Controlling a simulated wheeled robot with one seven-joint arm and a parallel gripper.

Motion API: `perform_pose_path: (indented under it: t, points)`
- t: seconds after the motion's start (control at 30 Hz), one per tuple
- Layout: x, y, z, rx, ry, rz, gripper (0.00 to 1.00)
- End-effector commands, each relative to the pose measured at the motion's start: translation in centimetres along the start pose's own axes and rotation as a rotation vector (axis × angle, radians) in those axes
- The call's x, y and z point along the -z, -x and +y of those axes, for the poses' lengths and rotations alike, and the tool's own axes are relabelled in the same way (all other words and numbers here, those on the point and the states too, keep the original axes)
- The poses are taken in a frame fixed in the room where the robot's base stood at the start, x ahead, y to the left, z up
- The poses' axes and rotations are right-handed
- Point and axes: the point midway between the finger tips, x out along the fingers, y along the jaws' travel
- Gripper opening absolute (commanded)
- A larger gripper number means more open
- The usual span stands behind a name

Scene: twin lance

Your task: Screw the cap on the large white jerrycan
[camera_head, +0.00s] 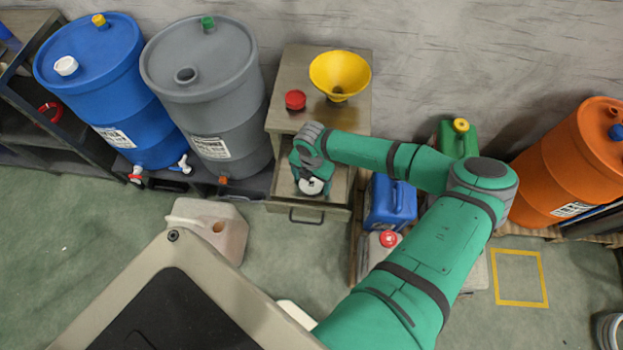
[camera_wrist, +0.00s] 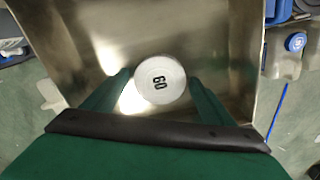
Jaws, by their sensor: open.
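A white round cap marked 60 (camera_wrist: 160,80) lies in the open metal drawer (camera_wrist: 215,35). It also shows in the head view (camera_head: 311,187), partly covered by my gripper. My gripper (camera_wrist: 158,88) is open, with one finger on each side of the cap; I cannot tell whether either finger touches it. The large white jerrycan (camera_head: 232,240) stands on the floor left of and in front of the drawer. Its mouth shows as a bare orange-brown opening, and its lower part is hidden by my body.
The cabinet top (camera_head: 290,65) bears a red cap (camera_head: 295,99) and a yellow funnel (camera_head: 340,73). Blue (camera_head: 125,90) and grey (camera_head: 205,100) drums stand left. A blue can (camera_head: 388,205), a red-capped pale can (camera_head: 388,240) and an orange drum (camera_head: 570,165) are right. The left floor is clear.

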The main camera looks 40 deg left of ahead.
Motion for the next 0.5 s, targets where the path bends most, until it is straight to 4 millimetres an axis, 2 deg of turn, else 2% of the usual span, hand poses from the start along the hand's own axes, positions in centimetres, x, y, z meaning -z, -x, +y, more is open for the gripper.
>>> perform_pose_path:
  t: [0.17,0.27,0.37,0.4,0.5]
  points:
    - [0.0,-0.01,0.0,0.0,0.0,0.0,0.78]
    - [0.01,0.0,0.0,0.0,0.0,0.0,0.59]
    - [0.01,0.0,0.0,0.0,0.0,0.0,0.35]
    - [0.01,0.0,0.0,0.0,0.0,0.0,0.32]
    - [0.0,0.06,0.0,0.0,0.0,0.0,0.32]
